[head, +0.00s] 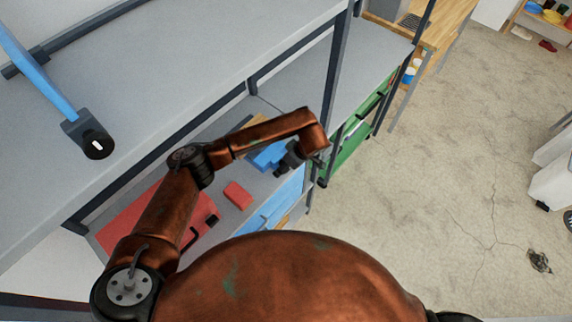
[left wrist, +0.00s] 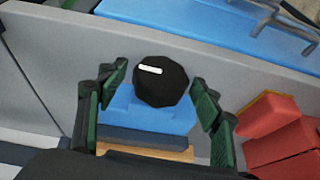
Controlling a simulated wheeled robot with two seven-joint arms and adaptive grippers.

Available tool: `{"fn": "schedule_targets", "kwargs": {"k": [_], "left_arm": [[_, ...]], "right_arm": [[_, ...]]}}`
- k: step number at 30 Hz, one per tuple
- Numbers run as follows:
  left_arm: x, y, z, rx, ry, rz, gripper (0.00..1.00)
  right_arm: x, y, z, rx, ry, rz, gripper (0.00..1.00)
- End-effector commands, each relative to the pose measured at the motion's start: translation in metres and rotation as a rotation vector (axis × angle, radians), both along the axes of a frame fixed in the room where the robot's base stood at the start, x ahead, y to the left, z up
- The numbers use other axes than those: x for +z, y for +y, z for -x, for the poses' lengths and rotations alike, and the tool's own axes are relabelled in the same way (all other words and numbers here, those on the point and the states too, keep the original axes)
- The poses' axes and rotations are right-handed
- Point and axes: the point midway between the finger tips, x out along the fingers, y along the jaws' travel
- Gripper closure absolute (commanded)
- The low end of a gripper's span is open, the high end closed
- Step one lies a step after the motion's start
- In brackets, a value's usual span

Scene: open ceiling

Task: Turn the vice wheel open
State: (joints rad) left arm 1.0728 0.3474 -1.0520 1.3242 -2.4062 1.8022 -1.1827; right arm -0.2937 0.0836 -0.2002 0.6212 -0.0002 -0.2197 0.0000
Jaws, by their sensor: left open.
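In the left wrist view, a black faceted wheel (left wrist: 168,88) with a white mark sits in front of a blue vice body (left wrist: 150,120). My left gripper (left wrist: 160,82) is open, with one green-padded finger on each side of the wheel; I cannot tell whether they touch it. In the head view, my left gripper (head: 289,160) is at a blue object (head: 266,156) on the lower shelf, its fingertips hard to make out. The wheel there is hidden. My right gripper is not in view.
A grey upper shelf (head: 190,70) holds a blue bar with another black, white-marked knob (head: 98,145). Red boxes (head: 237,195) lie on the lower shelf near my arm. A dark upright post (head: 335,80) stands behind my gripper. Open floor (head: 470,150) is at right.

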Motion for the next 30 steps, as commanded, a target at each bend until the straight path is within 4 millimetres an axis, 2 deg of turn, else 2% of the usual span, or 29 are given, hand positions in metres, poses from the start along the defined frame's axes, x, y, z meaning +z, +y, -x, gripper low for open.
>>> {"fn": "schedule_targets", "kwargs": {"k": [1, 4, 16, 21, 30], "left_arm": [[0.000, 0.000, 0.000, 0.000, 0.000, 0.000, 0.40], [0.000, 0.000, 0.000, 0.000, 0.000, 0.000, 0.42], [0.001, 0.000, 0.000, 0.000, 0.001, 0.001, 0.70], [0.001, -0.001, 0.000, 0.000, 0.000, 0.001, 0.81], [0.001, 0.001, -0.001, -0.003, -0.079, 0.053, 0.82]], "right_arm": [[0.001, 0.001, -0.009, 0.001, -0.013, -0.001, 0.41], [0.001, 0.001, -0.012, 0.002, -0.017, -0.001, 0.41], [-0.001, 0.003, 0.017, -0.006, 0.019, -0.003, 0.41], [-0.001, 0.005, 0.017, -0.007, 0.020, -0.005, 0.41], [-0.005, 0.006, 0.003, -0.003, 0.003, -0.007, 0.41]]}}
